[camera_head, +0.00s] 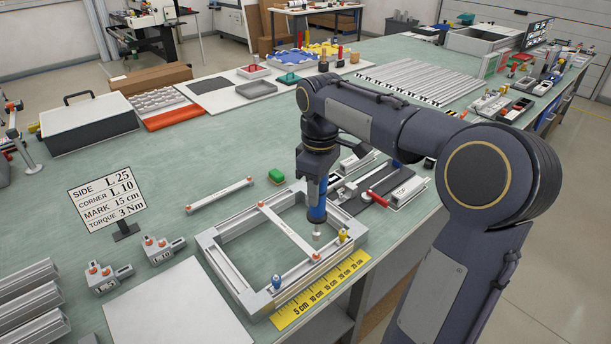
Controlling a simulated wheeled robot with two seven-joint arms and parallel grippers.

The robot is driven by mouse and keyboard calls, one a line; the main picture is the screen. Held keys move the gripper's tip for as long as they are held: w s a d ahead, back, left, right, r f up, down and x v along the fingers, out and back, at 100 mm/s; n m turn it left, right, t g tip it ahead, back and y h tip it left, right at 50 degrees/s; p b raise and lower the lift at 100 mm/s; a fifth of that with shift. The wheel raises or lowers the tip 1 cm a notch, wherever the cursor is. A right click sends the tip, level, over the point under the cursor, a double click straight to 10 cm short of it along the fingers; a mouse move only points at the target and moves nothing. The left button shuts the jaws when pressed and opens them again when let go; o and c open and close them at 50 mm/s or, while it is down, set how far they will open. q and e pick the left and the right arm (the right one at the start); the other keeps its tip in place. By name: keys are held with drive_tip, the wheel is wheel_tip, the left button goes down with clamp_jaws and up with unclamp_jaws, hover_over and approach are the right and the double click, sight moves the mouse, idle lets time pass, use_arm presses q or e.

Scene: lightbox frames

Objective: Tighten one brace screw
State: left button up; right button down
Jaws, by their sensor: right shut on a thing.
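A light metal frame (222,261) lies on the green bench. A brace bar (288,229) crosses it, with an orange-topped screw (262,204) at its far end and another screw (316,256) at its near end. My right gripper (318,203) is shut on a blue driver-like tool (317,215), held upright. The tool's metal tip (317,236) is over the near part of the frame, close above the brace's near end; I cannot tell whether it touches. My left gripper is not in view.
A sign (107,191) reads side L 25, corner L 10, mark 15 cm, torque 3 Nm. A yellow ruler (322,290) lies along the frame's near side. A spare bar (219,195) lies behind left.

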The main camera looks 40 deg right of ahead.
sight(318, 214)
drive_tip(key=shift+s+r, duration=0.1)
drive_tip(key=shift+s, duration=0.1)
drive_tip(key=shift+w, duration=0.1)
drive_tip(key=shift+f+b, duration=1.4)
drive_tip(key=shift+f, duration=1.05)
drive_tip(key=shift+p, duration=0.4)
drive_tip(key=shift+f+b, duration=0.85)
drive_tip(key=shift+f, duration=0.45)
idle(0.9)
